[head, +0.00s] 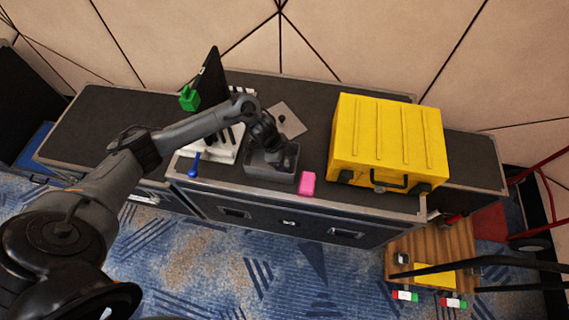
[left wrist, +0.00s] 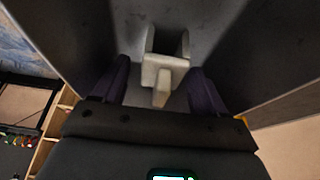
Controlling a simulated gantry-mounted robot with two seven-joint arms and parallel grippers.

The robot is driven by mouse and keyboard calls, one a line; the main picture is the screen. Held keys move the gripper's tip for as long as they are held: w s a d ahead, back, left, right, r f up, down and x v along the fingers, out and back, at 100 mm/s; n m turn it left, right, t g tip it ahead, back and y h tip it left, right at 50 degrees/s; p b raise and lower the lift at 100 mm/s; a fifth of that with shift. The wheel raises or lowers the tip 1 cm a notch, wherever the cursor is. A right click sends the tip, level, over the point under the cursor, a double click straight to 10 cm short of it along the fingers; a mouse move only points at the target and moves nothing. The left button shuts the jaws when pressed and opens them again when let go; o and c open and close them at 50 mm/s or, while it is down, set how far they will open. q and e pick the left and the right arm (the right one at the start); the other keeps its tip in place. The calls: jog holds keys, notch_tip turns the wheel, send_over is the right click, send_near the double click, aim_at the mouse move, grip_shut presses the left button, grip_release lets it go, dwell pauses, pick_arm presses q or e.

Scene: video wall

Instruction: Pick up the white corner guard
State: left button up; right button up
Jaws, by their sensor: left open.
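The white corner guard (left wrist: 163,76) shows in the left wrist view as a pale angular piece with a stub pointing toward my gripper. It lies on a dark grey surface, between the two fingers of my left gripper (left wrist: 160,88). The fingers are apart, with a gap on each side of the guard. In the head view my left gripper (head: 271,151) reaches down into a grey open bin (head: 268,176) on the black case top. The guard cannot be made out there, hidden by the gripper and bin. My right gripper is not in view.
A pink block (head: 307,184) sits just right of the bin, and a large yellow case (head: 390,138) stands farther right. A white device (head: 218,150), a blue item (head: 194,166), a green block (head: 189,98) and a dark screen (head: 211,77) stand left of the bin.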

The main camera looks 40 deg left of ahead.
pick_arm(q)
jog(key=shift+f, duration=0.1)
jog(key=shift+c, duration=0.7)
jog(key=c, duration=0.9)
